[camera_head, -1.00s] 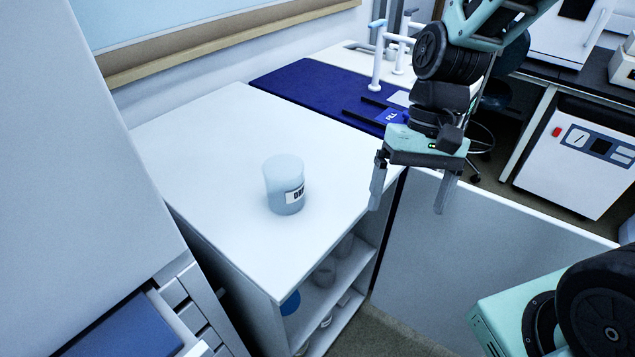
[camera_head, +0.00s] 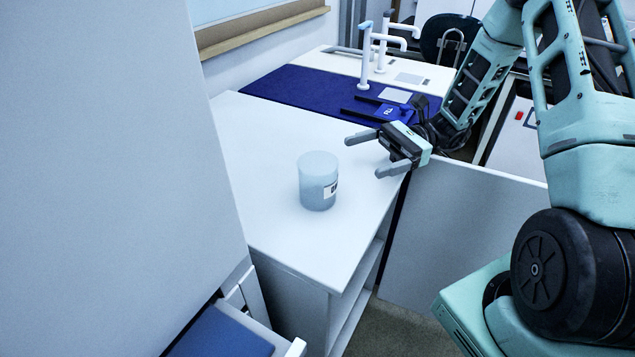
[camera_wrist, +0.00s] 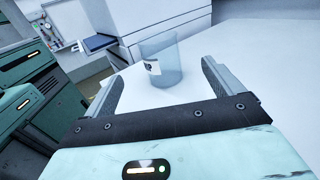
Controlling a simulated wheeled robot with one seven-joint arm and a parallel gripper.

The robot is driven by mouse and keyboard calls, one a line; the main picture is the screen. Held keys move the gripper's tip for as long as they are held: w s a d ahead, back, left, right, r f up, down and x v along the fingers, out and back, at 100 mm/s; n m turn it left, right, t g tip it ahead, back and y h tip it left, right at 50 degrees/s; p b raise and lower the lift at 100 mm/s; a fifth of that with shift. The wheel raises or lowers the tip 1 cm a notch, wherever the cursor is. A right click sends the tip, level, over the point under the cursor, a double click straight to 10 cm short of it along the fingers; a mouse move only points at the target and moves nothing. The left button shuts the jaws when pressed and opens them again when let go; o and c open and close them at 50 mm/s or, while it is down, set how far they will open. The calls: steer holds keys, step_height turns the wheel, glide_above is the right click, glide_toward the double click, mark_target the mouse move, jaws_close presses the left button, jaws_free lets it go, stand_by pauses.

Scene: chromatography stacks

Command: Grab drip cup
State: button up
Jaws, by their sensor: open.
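The drip cup (camera_head: 318,183) is a translucent pale-blue cup with a white label. It stands upright on the white cabinet top (camera_head: 275,245). My gripper (camera_head: 361,155) is open and empty, to the right of the cup and a little behind it in the head view, with its fingers pointing left. In the wrist view the cup (camera_wrist: 160,60) shows beyond the fingertips, between the two fingers of my gripper (camera_wrist: 165,75) and apart from them. The label faces partly left there.
A dark blue mat (camera_head: 300,90) with white stands (camera_head: 366,55) lies behind the cup. A tall pale cabinet (camera_head: 130,180) rises at the left, with an open blue-lined drawer (camera_head: 225,335) below. The cabinet top around the cup is clear.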

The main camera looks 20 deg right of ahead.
mark_target(335, 165)
steer(key=a, duration=0.6)
steer(key=shift+s+a+p, duration=0.1)
steer(key=shift+a+p, duration=0.3)
steer(key=shift+s+a+r+p, duration=0.15)
steer(key=shift+a+p, duration=0.15)
steer(key=shift+a, duration=1.1)
steer(key=shift+w+a+r+p, duration=0.1)
steer(key=shift+a+p, duration=0.15)
steer(key=shift+a, duration=1.1)
steer(key=c, duration=1.1)
